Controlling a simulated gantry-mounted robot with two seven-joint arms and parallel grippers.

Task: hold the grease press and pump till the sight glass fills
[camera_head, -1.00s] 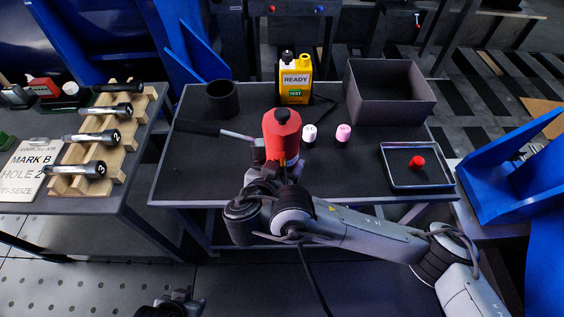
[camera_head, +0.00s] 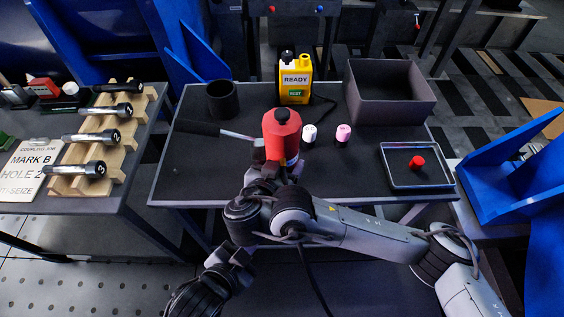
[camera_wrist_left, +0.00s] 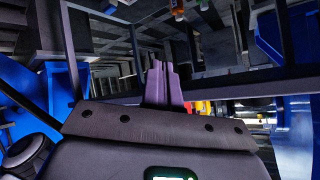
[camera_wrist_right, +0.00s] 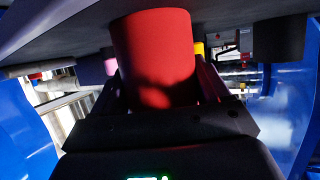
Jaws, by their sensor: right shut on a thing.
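The red grease press (camera_head: 281,128) with a black cap stands upright near the middle of the dark table. Its pump lever, a metal rod with a black grip (camera_head: 197,128), reaches out to the left. My right gripper (camera_head: 276,170) is shut around the press's body from the front. In the right wrist view the red body (camera_wrist_right: 155,60) sits between the fingers. I cannot make out a sight glass clearly.
On the table (camera_head: 180,178) stand a black cup (camera_head: 223,99), a yellow READY tester (camera_head: 295,79), white (camera_head: 309,133) and pink (camera_head: 343,133) small parts, a grey bin (camera_head: 388,93) and a tray (camera_head: 405,184) with a red part. A wooden rack (camera_head: 65,185) holds several tools at left.

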